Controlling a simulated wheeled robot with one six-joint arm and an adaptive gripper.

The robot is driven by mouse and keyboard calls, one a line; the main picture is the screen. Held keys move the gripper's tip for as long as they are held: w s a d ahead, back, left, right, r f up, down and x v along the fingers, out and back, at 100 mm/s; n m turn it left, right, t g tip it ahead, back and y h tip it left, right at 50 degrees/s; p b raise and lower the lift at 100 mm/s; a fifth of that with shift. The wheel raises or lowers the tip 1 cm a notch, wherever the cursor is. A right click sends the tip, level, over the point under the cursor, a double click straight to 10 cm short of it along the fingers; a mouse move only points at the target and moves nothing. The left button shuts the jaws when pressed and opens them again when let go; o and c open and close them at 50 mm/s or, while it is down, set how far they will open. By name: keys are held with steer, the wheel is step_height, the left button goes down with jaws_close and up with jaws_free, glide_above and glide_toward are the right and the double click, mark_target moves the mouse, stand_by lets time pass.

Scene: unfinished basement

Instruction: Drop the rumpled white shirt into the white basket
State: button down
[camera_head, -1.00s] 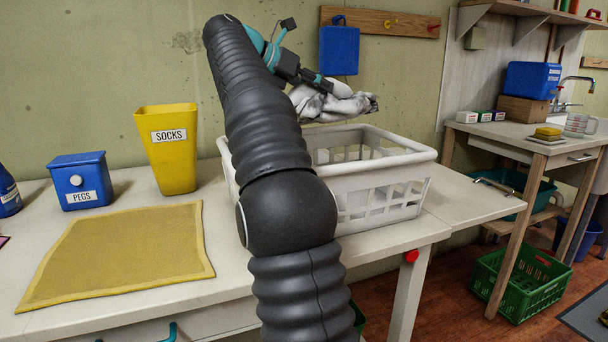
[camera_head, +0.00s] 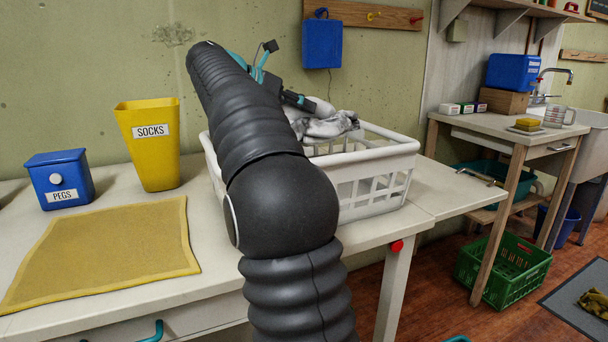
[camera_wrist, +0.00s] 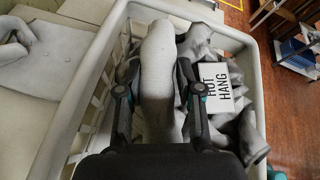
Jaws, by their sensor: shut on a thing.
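The rumpled white shirt (camera_head: 328,124) hangs from my gripper (camera_head: 308,104) at the level of the white basket's rim, its lower part hidden behind the near rim. The white basket (camera_head: 376,190) stands on the table behind my arm, with slotted walls. In the wrist view the two fingers of my gripper (camera_wrist: 158,92) are shut on a pale fold of the shirt (camera_wrist: 157,62), over the basket opening. The basket rim (camera_wrist: 72,88) surrounds it there. More pale, rumpled cloth shows to the right; I cannot tell if all of it is the shirt.
A label reading HOT HANG (camera_wrist: 215,88) lies among the cloth. A yellow SOCKS bin (camera_head: 150,155), a blue PEGS box (camera_head: 58,180) and a yellow mat (camera_head: 105,250) are on the table's left. A blue box (camera_head: 321,44) hangs on the wall above the basket.

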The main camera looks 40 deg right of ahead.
steer(key=c, duration=0.7)
jaws_free()
steer(key=v, duration=1.2)
steer(key=shift+s+d, duration=0.1)
